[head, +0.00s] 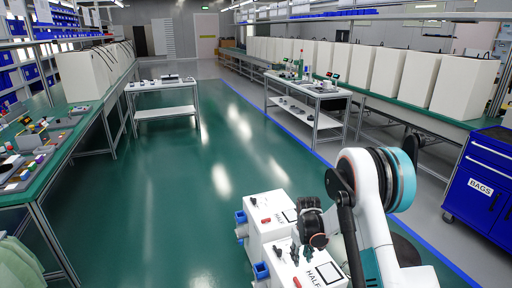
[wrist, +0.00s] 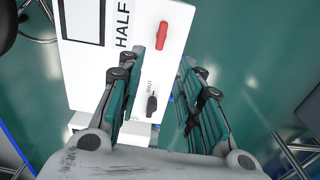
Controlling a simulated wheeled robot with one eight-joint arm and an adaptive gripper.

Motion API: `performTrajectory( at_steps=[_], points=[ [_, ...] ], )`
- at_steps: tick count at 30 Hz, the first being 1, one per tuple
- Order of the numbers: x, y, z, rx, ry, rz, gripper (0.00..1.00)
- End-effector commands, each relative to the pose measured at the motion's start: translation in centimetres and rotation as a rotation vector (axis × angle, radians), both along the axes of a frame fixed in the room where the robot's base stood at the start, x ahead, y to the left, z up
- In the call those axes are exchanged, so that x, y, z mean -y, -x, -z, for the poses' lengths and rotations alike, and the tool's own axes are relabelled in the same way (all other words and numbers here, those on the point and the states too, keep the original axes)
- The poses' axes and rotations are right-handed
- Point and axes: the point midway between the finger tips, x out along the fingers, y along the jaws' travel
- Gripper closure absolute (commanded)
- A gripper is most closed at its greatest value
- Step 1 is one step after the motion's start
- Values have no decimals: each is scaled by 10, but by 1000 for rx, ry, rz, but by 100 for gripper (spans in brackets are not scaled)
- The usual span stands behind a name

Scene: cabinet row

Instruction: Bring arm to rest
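My arm (head: 375,215), white with a teal band, is bent over the front right of the head view. My gripper (wrist: 175,45) shows in the wrist view with its two teal-padded fingers apart and nothing held between them. In the head view its dark end (head: 312,228) is above the white cabinets, partly hidden by my arm. Below it in the wrist view is a white cabinet top (wrist: 122,50) marked HALF, with a red handle (wrist: 162,35) and a small black knob (wrist: 151,105) beside the word SHUT. I cannot tell how far the fingers are from the cabinet top.
Two white cabinets stand side by side, the farther one (head: 265,209) and the nearer one (head: 318,268), with blue parts on their left. A blue BAGS cart (head: 478,185) stands at the right. Benches line both sides. The green floor (head: 170,200) to the left is clear.

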Motion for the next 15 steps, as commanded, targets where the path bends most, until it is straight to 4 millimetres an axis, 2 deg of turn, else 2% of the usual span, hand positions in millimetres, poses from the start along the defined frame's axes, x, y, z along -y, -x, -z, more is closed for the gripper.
performTrajectory(
  at_steps=[1,6,15],
  points=[
    [0,2,-19,12,-1,6,67],
    [0,10,-84,64,-2,31,67],
    [-1,44,-188,160,-7,77,67]
  ],
)
